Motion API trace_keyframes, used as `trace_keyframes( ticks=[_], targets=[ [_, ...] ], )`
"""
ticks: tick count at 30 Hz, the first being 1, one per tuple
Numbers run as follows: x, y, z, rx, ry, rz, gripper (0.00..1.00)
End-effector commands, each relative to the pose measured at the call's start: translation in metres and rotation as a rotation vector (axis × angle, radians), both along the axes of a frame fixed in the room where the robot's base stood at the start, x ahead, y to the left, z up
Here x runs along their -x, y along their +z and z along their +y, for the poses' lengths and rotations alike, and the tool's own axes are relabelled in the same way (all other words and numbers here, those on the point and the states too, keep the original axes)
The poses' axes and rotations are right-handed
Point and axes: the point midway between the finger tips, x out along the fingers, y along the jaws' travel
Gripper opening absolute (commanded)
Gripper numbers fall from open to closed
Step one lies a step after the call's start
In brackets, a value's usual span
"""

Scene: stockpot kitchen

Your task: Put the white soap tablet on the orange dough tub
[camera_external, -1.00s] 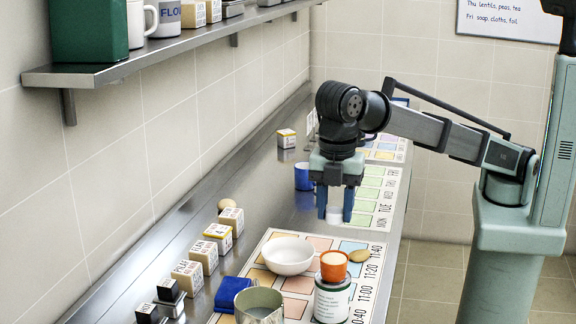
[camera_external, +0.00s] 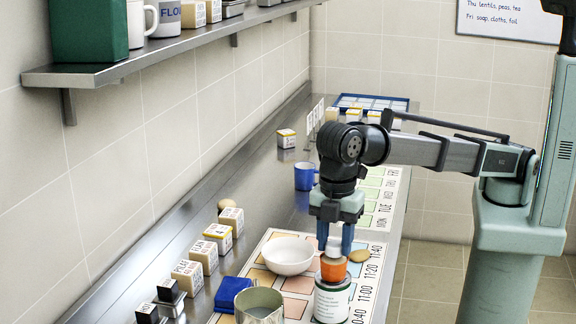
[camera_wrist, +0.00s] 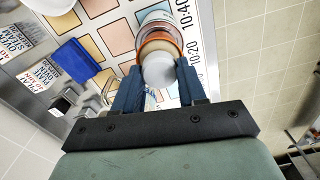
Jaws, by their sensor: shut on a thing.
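My gripper (camera_external: 334,247) is shut on the white soap tablet (camera_external: 333,245), a small pale round piece between its blue fingertips. The tablet also shows between the fingers in the wrist view (camera_wrist: 159,70). The orange dough tub (camera_external: 333,270) stands on top of a white and green can (camera_external: 332,300). The gripper and tablet are just above the tub in the external view. In the wrist view the tub's orange rim (camera_wrist: 160,38) shows behind the tablet. I cannot tell whether the tablet touches the tub.
A white bowl (camera_external: 288,256) and a metal pot (camera_external: 259,306) stand left of the can on the coloured chart. A tan potato-like item (camera_external: 359,256) lies right of the tub.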

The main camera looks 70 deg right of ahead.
Motion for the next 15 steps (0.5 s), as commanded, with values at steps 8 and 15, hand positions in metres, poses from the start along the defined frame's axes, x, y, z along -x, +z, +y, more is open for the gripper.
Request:
trace_keyframes(
  ticks=[8,15],
  targets=[
    [0.0,-0.0061,0.0,0.0,0.0,0.0,0.12],
    [0.0,-0.0087,0.0,0.0,0.0,0.0,0.46]
  ],
)
